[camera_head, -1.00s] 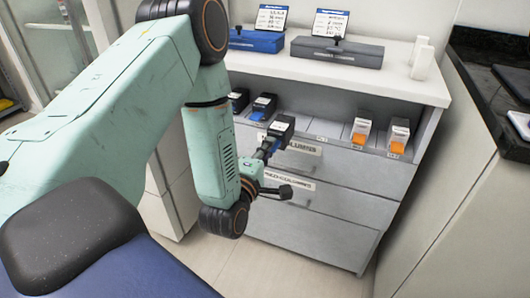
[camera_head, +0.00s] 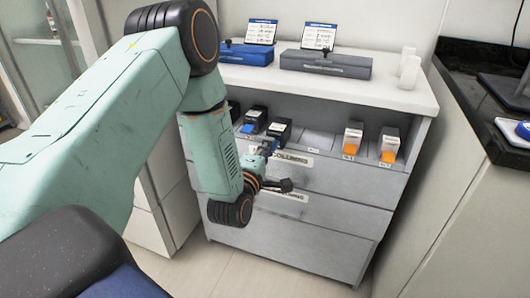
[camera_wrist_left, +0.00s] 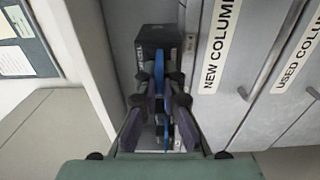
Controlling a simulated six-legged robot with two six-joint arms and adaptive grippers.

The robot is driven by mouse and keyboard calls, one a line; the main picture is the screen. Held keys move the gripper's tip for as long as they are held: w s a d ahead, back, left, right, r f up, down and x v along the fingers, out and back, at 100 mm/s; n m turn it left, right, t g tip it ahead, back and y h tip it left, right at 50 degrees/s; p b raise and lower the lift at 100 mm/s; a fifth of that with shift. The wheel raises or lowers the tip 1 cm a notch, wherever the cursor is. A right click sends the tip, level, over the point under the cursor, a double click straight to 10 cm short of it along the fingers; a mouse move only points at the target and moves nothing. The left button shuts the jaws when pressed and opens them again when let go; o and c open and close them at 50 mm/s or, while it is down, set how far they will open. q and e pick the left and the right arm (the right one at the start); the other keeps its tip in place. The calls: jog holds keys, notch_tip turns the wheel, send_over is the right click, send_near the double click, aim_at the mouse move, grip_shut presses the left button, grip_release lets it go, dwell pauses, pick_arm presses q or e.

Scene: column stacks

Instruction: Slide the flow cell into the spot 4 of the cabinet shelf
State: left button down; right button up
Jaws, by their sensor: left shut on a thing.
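The flow cell, a black box with a blue part (camera_head: 281,126), is at the shelf's front, right of two similar blue-fronted boxes. It also shows in the left wrist view (camera_wrist_left: 160,38), upright at the fingertips. My left gripper (camera_head: 268,149) is shut on its blue part; the fingers lie either side of it in the left wrist view (camera_wrist_left: 163,78). The cabinet shelf (camera_head: 318,142) has bare room between the held flow cell and two orange-fronted boxes. I cannot tell whether the flow cell touches the shelf floor. My right gripper is not in view.
Blue-fronted boxes (camera_head: 255,117) stand close left of the held cell. White boxes with orange fronts (camera_head: 352,138) stand further right. Drawers (camera_head: 340,185) with labelled fronts lie below. The cabinet top (camera_head: 390,93) overhangs the shelf and carries blue and grey cases.

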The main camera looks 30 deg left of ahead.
aim_at(274, 136)
pick_arm(q)
jog(key=shift+b+x, duration=0.7)
jog(key=shift+x, duration=2.1)
jog(key=shift+w+f+b, duration=0.1)
jog(key=shift+f+b, duration=0.25)
jog(key=shift+f, duration=0.05)
jog(key=c, duration=1.4)
grip_release()
jog(key=v, duration=1.2)
